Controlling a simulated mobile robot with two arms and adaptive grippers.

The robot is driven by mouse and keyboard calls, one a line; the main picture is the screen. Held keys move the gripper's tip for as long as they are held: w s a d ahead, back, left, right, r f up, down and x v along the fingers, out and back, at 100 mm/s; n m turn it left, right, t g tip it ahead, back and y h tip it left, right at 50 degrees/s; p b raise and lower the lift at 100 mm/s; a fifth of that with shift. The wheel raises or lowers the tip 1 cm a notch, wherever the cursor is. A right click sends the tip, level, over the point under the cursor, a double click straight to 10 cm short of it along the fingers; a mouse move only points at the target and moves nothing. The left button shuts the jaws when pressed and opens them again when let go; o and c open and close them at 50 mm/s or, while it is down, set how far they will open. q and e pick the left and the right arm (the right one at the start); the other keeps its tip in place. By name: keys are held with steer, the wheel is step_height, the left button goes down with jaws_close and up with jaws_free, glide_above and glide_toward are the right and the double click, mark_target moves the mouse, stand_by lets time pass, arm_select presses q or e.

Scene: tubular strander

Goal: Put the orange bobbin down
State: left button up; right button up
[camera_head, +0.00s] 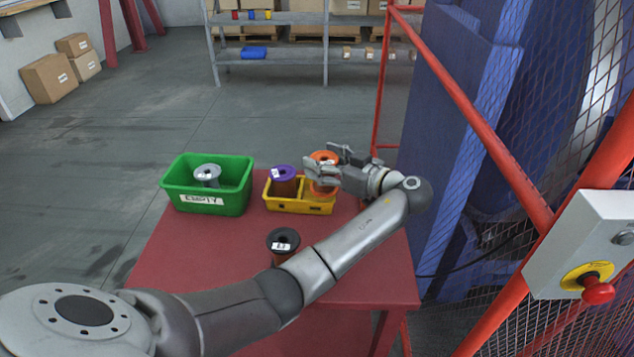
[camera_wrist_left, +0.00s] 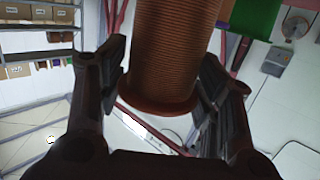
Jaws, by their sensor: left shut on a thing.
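The orange bobbin (camera_head: 324,157), wound with copper wire, stands upright at the right end of the yellow bin (camera_head: 300,206). My left gripper (camera_head: 325,174) is shut on it from the right, with its fingers around the bobbin below the top flange. In the left wrist view the copper winding (camera_wrist_left: 172,50) of the bobbin stands between the two fingers (camera_wrist_left: 165,85). I cannot tell whether its lower end rests on the bin floor or hangs just above it. My right gripper is not in view.
A purple bobbin (camera_head: 284,174) stands in the yellow bin's left part. A green bin (camera_head: 174,190) with a grey bobbin (camera_head: 207,172) is to the left. A black-topped bobbin (camera_head: 283,240) stands on the red table (camera_head: 205,255) near my arm. A blue machine and red-framed mesh are at the right.

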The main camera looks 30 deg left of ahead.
arm_select(q)
steer(key=shift+w+a+f, duration=0.15)
steer(key=shift+a+f, duration=0.45)
steer(key=shift+f, duration=0.1)
steer(key=f+b, duration=0.1)
steer(key=f, duration=0.1)
steer(key=a+f+b, duration=0.1)
steer(key=f, duration=0.1)
steer(key=shift+w+a+f+b, duration=0.2)
steer(key=shift+f+b, duration=0.1)
steer(key=shift+f, duration=0.1)
steer(key=shift+s+d+r, duration=0.1)
steer(key=shift+r, duration=0.05)
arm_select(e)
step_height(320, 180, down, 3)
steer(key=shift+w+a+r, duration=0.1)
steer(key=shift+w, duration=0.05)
arm_select(q)
steer(key=o, duration=1.5)
steer(key=shift+c, duration=0.2)
steer(key=b+v, duration=0.2)
steer(key=v, duration=1)
steer(key=shift+b, duration=0.3)
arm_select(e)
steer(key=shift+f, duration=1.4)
